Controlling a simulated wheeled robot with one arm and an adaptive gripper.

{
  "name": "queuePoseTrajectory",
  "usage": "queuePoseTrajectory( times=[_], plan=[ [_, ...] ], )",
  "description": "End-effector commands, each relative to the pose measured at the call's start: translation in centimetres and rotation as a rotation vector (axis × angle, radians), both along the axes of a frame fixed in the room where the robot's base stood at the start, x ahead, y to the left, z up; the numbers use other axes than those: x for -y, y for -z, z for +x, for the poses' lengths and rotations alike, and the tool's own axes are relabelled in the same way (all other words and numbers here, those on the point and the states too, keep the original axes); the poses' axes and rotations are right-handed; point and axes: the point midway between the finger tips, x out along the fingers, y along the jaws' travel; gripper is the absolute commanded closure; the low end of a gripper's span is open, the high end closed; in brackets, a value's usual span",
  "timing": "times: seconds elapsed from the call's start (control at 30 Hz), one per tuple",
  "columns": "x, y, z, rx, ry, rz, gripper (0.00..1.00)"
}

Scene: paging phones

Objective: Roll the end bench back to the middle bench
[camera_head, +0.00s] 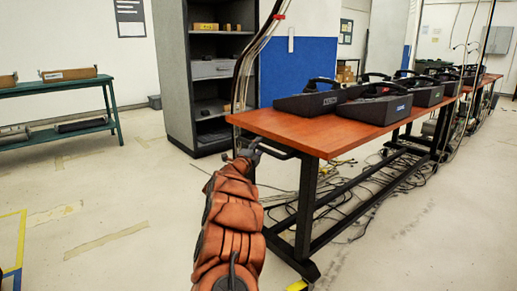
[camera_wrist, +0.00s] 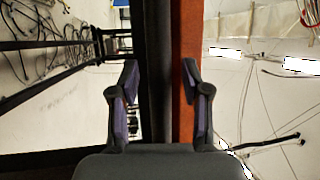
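The end bench (camera_head: 345,138) is the nearest one, with an orange-brown top, a black frame and paging phones on it. A dark bar handle (camera_head: 278,152) juts from its near end. My gripper (camera_head: 250,152) is at the left part of this handle. In the wrist view my gripper (camera_wrist: 160,78) has its fingers apart, with a dark bar (camera_wrist: 158,50) and the edge of the orange top (camera_wrist: 187,35) running through the view between and beyond them. I cannot tell whether a finger touches the bar. Another orange-topped bench (camera_head: 489,79), probably the middle bench, stands farther back at right.
Loose cables (camera_head: 345,212) lie on the floor under the benches. Hanging cables (camera_head: 245,65) drop near the bench's left corner. A grey cabinet (camera_head: 172,75) stands behind, and a green shelf table (camera_head: 60,87) at left. The floor in the left foreground is mostly clear.

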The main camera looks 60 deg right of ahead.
Motion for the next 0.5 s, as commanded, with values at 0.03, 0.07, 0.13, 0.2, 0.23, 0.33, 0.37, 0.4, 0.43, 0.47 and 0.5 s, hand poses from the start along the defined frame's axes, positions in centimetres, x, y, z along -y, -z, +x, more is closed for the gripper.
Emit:
queuePoseTrajectory(
  times=[0.03,0.07,0.13,0.2,0.23,0.33,0.37,0.4,0.43,0.47,0.5],
  plan=[
    [0.00,0.01,0.00,0.000,0.000,0.000,0.58],
    [0.00,0.00,0.00,0.000,0.000,0.000,0.61],
    [-0.01,0.01,0.01,0.000,0.000,0.000,0.68],
    [-0.01,0.02,0.01,0.000,0.000,0.000,0.76],
    [-0.01,0.01,0.01,0.000,0.000,0.000,0.79],
    [-0.01,0.01,0.01,0.000,0.000,0.000,0.89],
    [-0.01,0.01,0.01,0.000,0.000,0.000,0.92],
    [-0.02,0.02,0.02,0.000,0.000,0.000,0.96],
    [-0.02,0.02,0.02,0.000,0.000,0.000,0.99],
    [-0.02,0.02,0.02,0.000,0.000,0.000,1.00],
    [-0.02,0.02,0.02,0.000,0.000,0.000,1.00]
  ],
)
